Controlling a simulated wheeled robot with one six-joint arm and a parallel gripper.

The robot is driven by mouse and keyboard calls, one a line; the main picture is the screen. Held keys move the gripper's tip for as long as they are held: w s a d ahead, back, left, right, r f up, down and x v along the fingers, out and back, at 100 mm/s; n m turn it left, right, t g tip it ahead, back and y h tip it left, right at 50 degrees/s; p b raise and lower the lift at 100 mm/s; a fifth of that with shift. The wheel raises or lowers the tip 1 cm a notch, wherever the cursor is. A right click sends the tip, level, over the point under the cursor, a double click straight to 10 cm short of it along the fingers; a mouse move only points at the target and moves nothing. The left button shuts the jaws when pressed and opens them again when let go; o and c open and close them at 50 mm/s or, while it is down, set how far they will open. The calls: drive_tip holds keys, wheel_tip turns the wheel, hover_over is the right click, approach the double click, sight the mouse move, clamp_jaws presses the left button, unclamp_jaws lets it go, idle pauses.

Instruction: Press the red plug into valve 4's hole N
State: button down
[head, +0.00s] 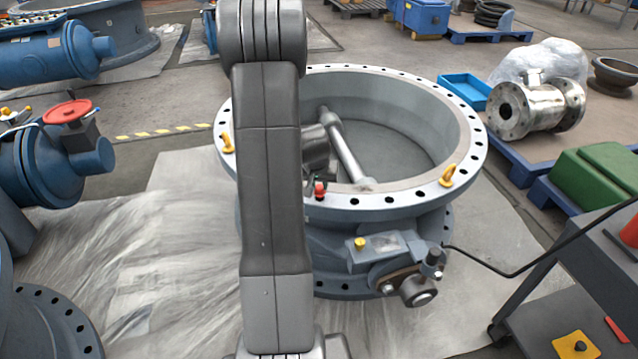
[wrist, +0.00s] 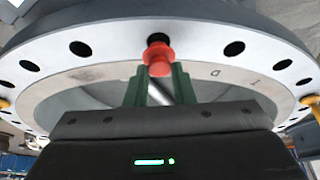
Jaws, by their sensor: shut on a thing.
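The large valve's pale flange ring (head: 395,200) lies face up with dark holes around its rim, and it spans the wrist view (wrist: 110,60). No valve number is readable. The red plug (wrist: 158,60) is between the green fingers of my gripper (wrist: 160,82), which are shut on it. In the wrist view its far end overlaps the near edge of a dark hole (wrist: 158,38); I cannot tell whether it has entered. In the head view the red plug (head: 319,188) shows beside my arm at the flange's near edge. My arm hides most of the gripper there.
Yellow lifting eyes (head: 447,176) stand on the flange. A valve disc with a shaft (head: 343,145) is inside the bore. A yellow-capped actuator box (head: 380,247) sits below the near rim. A dark cart (head: 570,265) stands at right, a blue valve (head: 50,165) at left.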

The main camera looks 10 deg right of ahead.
drive_tip(key=shift+f+b, duration=0.9)
drive_tip(key=shift+b, duration=0.3)
idle(0.8)
drive_tip(key=shift+f+b, duration=0.4)
drive_tip(key=c, duration=0.7)
unclamp_jaws()
drive_tip(key=shift+r, duration=0.1)
drive_tip(key=shift+o, duration=0.2)
drive_tip(key=shift+r, duration=0.1)
drive_tip(key=shift+r+p, duration=2.3)
drive_tip(key=shift+r, duration=0.65)
